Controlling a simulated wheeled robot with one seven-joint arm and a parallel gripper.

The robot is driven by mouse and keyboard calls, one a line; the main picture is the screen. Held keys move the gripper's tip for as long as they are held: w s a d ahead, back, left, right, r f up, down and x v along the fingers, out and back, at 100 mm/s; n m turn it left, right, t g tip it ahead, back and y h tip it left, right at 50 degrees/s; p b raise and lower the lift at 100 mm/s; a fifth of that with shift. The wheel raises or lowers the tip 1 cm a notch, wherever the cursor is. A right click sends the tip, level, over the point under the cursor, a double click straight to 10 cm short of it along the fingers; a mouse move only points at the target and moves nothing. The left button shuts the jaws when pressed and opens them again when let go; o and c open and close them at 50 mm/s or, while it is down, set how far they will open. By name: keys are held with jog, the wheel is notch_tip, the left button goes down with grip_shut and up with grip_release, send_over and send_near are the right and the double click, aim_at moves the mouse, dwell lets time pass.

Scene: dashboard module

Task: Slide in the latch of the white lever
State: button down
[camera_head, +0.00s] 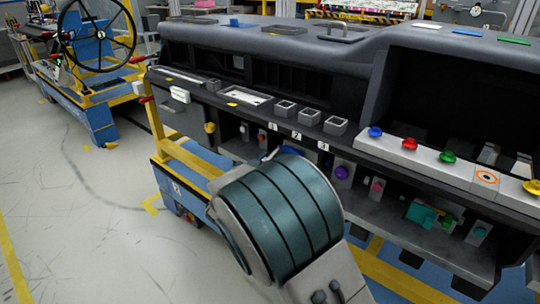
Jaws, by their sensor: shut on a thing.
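A small white part (180,95) sticks out at the left end of the grey dashboard module (300,45); I cannot tell whether it is the white lever, and no latch can be made out on it. My own arm, with a thick teal ribbed joint, fills the lower middle of the view and covers part of the dashboard's lower shelf. My gripper and whatever it holds are hidden behind this arm.
A row of coloured knobs, including a red one (409,144), sits on the light panel at right. Square sockets (285,107) line the ledge. A yellow frame rail (185,155) runs at the left end. A cart with a steering wheel (97,36) stands back left. The left floor is clear.

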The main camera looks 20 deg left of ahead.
jog(key=c, duration=2.2)
grip_release()
jog(key=a+m+h+p, duration=0.1)
jog(key=h+p, duration=0.1)
jog(key=shift+w+a+r+m+g+h+p, duration=0.2)
jog(key=shift+a+r+m+g+h+p, duration=0.1)
jog(key=shift+a+r+m+h, duration=0.1)
jog(key=shift+w+f+m+g+h+p, duration=0.1)
jog(key=shift+f+m+g+h+p, duration=0.1)
jog(key=shift+m+g+h+p, duration=0.25)
jog(key=shift+a, duration=0.1)
jog(key=c, duration=1.6)
grip_release()
jog(key=shift+o, duration=0.8)
jog(key=shift+a+f, duration=0.1)
jog(key=shift+f, duration=0.05)
jog(key=shift+d+h, duration=0.25)
jog(key=shift+d, duration=0.05)
